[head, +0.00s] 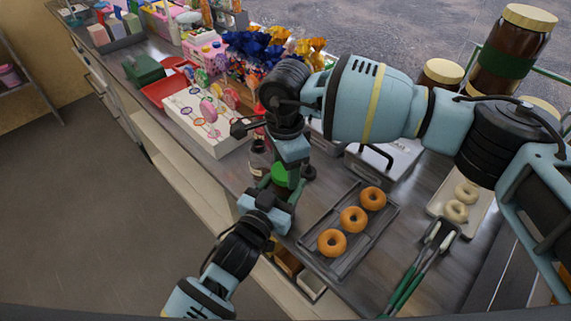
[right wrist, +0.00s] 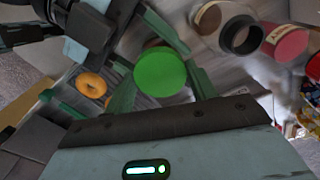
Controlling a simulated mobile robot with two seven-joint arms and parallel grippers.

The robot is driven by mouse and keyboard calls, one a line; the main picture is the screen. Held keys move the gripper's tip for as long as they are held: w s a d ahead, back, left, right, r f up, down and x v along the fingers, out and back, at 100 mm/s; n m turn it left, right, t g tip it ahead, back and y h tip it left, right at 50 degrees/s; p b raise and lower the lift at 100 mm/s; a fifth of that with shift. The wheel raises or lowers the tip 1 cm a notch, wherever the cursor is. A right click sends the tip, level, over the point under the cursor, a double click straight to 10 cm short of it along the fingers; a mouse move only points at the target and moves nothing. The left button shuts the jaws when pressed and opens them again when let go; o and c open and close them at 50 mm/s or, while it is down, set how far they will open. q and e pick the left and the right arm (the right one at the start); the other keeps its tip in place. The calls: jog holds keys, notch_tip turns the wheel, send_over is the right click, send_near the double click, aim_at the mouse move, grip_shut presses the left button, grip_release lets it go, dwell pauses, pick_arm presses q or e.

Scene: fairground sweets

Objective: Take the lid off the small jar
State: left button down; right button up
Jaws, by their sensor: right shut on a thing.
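The small jar's green lid (head: 280,174) shows in the head view between my two grippers. In the right wrist view the round green lid (right wrist: 160,72) sits between the fingers of my right gripper (right wrist: 162,85). My right gripper (head: 281,178) points down from above and is shut on the lid. The jar's body is hidden under the lid and behind the grippers, so I cannot tell whether lid and jar are apart. My left gripper (head: 274,192) comes in from the lower left, close below the lid. Its fingertips are mostly hidden, and its grip on the jar cannot be made out.
A dark tray (head: 308,228) with three doughnuts (head: 353,219) lies to the right. Green-handled tongs (head: 425,262) and a pale tray of rings (head: 437,207) are further right. A lidded metal box (head: 400,160) stands behind. Dark bottles (head: 258,160) stand close behind the lid.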

jog(key=n, duration=0.4)
jog(key=shift+r, duration=0.3)
dwell(0.5)
jog(key=shift+r, duration=0.75)
jog(key=shift+r, duration=0.1)
jog(key=shift+r, duration=2)
pick_arm(q)
jog(key=shift+c, duration=2.2)
grip_release()
jog(key=shift+s, duration=0.1)
